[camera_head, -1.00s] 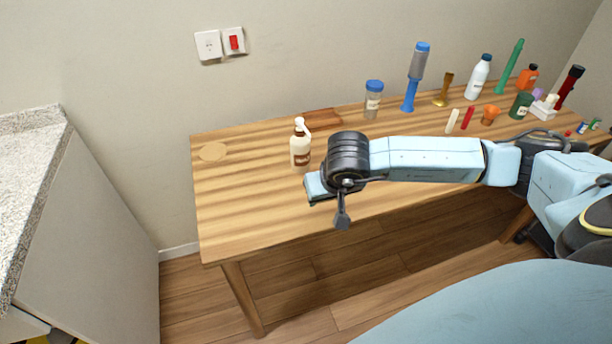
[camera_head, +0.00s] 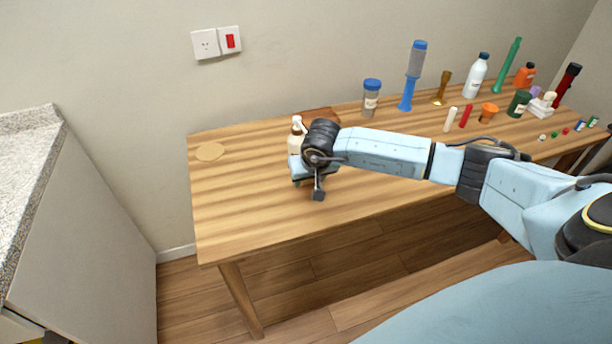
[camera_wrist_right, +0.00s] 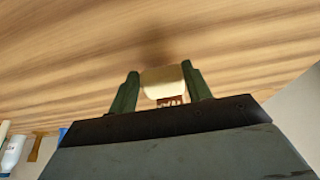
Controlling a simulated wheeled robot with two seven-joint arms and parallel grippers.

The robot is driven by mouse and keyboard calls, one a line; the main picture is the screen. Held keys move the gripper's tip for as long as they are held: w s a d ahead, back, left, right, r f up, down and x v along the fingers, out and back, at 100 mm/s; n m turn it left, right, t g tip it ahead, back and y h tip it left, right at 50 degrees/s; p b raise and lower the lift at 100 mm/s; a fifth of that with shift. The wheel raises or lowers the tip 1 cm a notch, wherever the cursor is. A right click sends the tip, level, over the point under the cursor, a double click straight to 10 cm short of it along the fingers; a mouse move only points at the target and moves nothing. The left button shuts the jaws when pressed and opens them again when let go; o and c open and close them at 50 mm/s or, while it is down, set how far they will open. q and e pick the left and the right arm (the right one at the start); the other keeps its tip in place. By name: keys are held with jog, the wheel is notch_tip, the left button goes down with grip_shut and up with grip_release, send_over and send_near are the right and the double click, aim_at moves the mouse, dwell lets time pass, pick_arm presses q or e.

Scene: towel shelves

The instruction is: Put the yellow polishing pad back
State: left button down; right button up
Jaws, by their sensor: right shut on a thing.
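No yellow polishing pad can be made out for certain. A flat pale tan disc (camera_head: 210,151) lies at the left end of the wooden table; I cannot tell whether it is a pad or a marked spot. My right gripper (camera_wrist_right: 162,80) is shut on a cream pump bottle (camera_head: 294,145), which stands upright, partly hidden behind the gripper and wrist in the head view. In the right wrist view the bottle's cream body (camera_wrist_right: 163,76) with a brown label sits between the two dark green fingers. My left gripper is not in view.
The wooden table (camera_head: 235,215) is clear at the left and front. A blue-capped jar (camera_head: 371,100), a blue-grey bottle (camera_head: 411,80), a white bottle (camera_head: 475,78) and several small items stand along the back right. A brown flat piece (camera_head: 322,115) lies behind the bottle.

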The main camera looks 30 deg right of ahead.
jog(key=w+f, duration=0.2)
jog(key=w, duration=0.1)
jog(key=shift+d+b, duration=0.3)
jog(key=shift+d, duration=0.1)
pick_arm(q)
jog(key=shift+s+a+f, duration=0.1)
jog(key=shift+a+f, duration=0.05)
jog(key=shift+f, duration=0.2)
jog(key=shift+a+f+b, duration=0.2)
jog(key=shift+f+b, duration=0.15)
pick_arm(e)
jog(key=shift+f, duration=0.3)
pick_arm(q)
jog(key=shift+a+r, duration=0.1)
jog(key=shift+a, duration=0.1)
pick_arm(e)
jog(key=o, duration=0.9)
jog(key=shift+r, duration=0.1)
